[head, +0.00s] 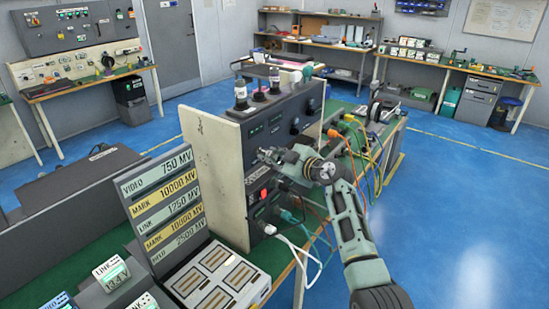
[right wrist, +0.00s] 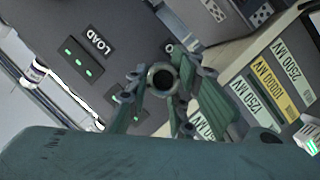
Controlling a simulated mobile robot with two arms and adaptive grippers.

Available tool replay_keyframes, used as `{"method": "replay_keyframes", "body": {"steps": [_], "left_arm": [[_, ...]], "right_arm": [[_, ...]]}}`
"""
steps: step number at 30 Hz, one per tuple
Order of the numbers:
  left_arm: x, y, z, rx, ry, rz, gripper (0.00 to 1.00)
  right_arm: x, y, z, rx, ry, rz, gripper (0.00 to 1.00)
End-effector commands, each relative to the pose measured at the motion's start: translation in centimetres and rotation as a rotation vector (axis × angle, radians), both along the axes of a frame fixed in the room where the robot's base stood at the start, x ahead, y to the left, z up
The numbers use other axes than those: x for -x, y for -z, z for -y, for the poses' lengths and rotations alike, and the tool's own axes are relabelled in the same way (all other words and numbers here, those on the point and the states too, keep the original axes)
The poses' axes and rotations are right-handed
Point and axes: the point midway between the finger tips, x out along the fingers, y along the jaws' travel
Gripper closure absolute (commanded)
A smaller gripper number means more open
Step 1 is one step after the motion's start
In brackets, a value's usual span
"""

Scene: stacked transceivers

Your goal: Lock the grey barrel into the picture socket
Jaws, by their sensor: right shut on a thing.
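My right gripper (head: 268,157) is in front of the stacked transceivers (head: 262,133), close to their front panel. In the right wrist view the right gripper (right wrist: 160,88) is shut around the grey barrel (right wrist: 153,71), a short round piece with a dark open end facing the camera. The fingers hide much of the barrel. Behind it is a dark panel marked LOAD (right wrist: 96,40) with several green lights. A small silver fitting (right wrist: 187,44) shows just past the barrel. I cannot tell which socket is the picture socket, or whether the barrel touches it. My left gripper is not in view.
A red plug (head: 264,194), a white plug (head: 270,230) and a teal plug (head: 287,215) sit low on the stack, with cables hanging nearby. A label board (head: 165,205) and a slotted grey box (head: 235,262) stand at front left. Blue floor is clear at right.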

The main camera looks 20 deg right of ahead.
Motion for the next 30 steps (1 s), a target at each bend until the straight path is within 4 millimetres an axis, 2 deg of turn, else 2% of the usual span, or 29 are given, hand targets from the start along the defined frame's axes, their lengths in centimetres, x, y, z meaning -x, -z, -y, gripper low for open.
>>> {"method": "replay_keyframes", "body": {"steps": [1, 6, 7, 14, 30], "left_arm": [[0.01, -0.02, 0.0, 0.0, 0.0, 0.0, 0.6], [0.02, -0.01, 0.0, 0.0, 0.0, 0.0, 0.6], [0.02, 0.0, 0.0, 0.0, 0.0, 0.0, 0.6], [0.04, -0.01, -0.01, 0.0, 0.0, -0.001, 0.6], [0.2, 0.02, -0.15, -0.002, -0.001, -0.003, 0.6]], "right_arm": [[-0.19, -0.48, 0.16, -0.062, 0.001, -0.043, 1.0], [-0.27, -0.39, 0.31, -0.262, 0.001, -0.203, 1.0], [-0.2, -0.26, 0.19, -0.256, 0.0, -0.197, 0.76], [-0.14, -0.18, 0.08, -0.25, -0.002, -0.195, 0.56], [0.25, -0.2, 0.43, -0.249, 0.0, -0.194, 0.56]]}}
